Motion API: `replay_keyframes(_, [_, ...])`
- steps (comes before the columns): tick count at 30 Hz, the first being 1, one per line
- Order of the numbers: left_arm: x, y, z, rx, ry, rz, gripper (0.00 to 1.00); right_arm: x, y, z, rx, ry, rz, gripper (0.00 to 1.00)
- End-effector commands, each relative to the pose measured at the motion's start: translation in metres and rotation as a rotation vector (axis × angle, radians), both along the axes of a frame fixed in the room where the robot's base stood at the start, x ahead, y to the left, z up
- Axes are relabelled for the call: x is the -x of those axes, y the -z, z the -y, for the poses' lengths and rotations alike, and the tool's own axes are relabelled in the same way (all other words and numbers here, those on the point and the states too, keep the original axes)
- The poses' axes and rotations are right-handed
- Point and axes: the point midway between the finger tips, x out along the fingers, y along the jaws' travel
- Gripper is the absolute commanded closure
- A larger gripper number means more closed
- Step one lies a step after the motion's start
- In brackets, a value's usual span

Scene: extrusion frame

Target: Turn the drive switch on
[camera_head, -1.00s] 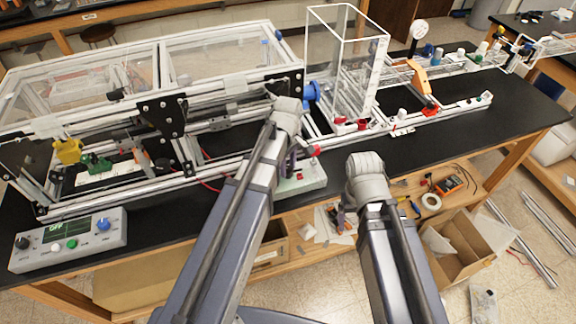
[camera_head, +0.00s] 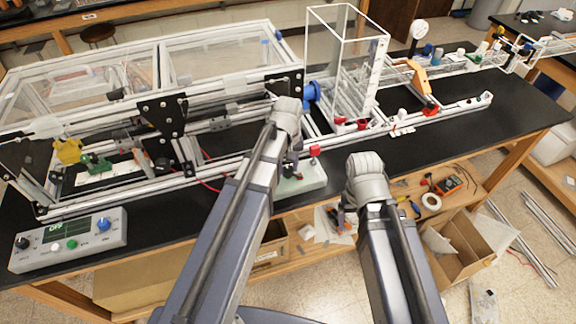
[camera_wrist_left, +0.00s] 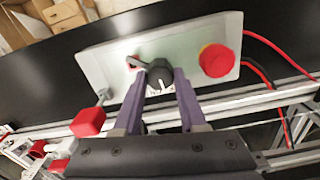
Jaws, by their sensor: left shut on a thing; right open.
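A control box with a pale green top (camera_wrist_left: 105,58) lies on the black bench; it also shows in the head view (camera_head: 312,180). A black knob (camera_wrist_left: 158,84) with a white mark stands on it. My left gripper (camera_wrist_left: 163,82) is shut on this knob, one purple finger on each side. A red round button (camera_wrist_left: 216,60) is right of the knob, and a red cap on a metal rod (camera_wrist_left: 88,122) is at the left. A small red part beside the knob is partly covered. My right gripper (camera_head: 346,222) is open in front of the bench, mostly hidden by its wrist.
The extrusion frame (camera_head: 215,165) runs close behind the box. A grey console (camera_head: 70,240) with a green display reading OFF sits at the left front. Red wires run behind the box. The bench is bare right of the box.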

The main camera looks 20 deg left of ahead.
Motion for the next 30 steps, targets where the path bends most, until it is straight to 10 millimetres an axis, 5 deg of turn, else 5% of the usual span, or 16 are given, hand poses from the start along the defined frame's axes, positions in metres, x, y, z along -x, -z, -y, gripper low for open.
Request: replay_keyframes(30, [0.0003,0.0001,0.0001,0.0,0.829,-0.001,1.0,0.0,0.0001,0.0,0.0,0.0,0.0,0.19])
